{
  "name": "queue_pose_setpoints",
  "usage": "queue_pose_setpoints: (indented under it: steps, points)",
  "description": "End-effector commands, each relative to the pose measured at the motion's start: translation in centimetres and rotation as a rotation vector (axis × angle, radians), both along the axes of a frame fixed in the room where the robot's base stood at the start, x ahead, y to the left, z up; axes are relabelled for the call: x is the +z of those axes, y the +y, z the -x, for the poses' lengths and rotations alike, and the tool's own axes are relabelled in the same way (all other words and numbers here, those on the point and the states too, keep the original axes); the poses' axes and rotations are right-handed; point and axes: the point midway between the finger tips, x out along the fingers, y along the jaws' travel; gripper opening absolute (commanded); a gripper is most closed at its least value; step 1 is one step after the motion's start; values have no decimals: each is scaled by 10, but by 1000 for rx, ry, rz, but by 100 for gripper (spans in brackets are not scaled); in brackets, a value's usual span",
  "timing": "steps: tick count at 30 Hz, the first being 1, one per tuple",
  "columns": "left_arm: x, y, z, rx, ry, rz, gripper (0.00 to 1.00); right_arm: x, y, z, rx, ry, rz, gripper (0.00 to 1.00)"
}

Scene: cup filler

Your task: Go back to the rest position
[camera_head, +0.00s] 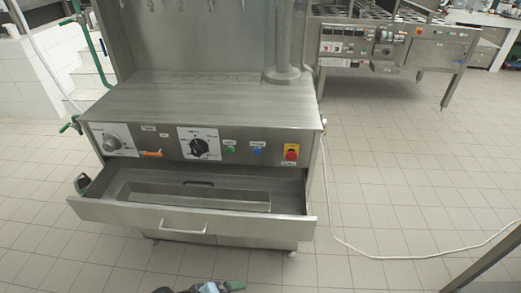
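Neither of my grippers can be made out in the head view. A small dark and green shape shows at the bottom edge, cut off by the frame, and I cannot tell what it is. The steel cup filler machine (200,100) stands in front of me with a bare flat top. Its front drawer (110,209) is pulled open, with a bar handle (183,227) on its front. A recessed steel tray (195,197) inside the drawer looks empty.
The front panel carries a large black dial (199,146), green and blue buttons and a red knob (291,152). A white cable (375,256) lies on the tiled floor at the right. Another steel machine (395,45) stands behind. The floor (400,180) to the right is mostly clear.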

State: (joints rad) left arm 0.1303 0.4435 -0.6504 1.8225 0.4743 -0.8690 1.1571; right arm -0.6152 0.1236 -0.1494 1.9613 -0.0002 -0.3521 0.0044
Motion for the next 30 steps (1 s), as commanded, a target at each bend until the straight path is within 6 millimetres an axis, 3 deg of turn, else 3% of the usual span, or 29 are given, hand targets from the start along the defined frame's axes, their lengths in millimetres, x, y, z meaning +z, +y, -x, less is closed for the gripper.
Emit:
queue_pose_setpoints:
  steps: [3,7,18,23,30]
  points:
    - [-6,0,22,-67,-146,-34,100,0,0,0,0,0,0,19]
    - [-12,15,44,-134,-305,-138,100,0,0,0,0,0,0,19]
    - [-24,89,124,-346,-550,-595,100,1,0,0,0,-2,0,19]
    - [-24,102,138,-398,-570,-682,100,2,0,-1,0,-4,-1,19]
    - [-24,103,138,-405,-573,-690,100,2,0,-1,0,-5,-1,19]
